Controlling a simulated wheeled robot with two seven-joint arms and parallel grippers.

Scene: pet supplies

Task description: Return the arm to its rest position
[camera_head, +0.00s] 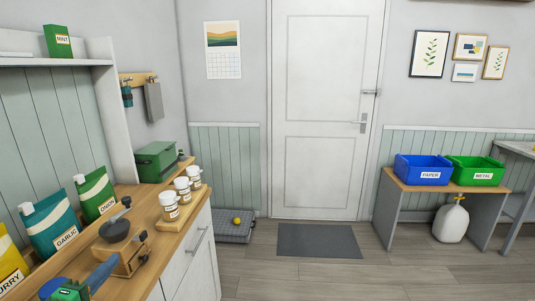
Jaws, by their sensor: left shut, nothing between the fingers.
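My left arm comes in at the bottom left, low over the wooden counter (184,220). Its slim blue-grey gripper (113,265) is shut and empty, pointing up and to the right. It shows in front of a wooden grinder (116,231) with a dark bowl and crank handle. I cannot tell whether the gripper touches the grinder. My right gripper is not in view.
Seasoning pouches labelled garlic (56,228) and onion (97,194) line the counter's back. Several white jars (169,206) and a green box (156,162) stand farther along. Blue (423,170) and green bins (476,171) stand at right.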

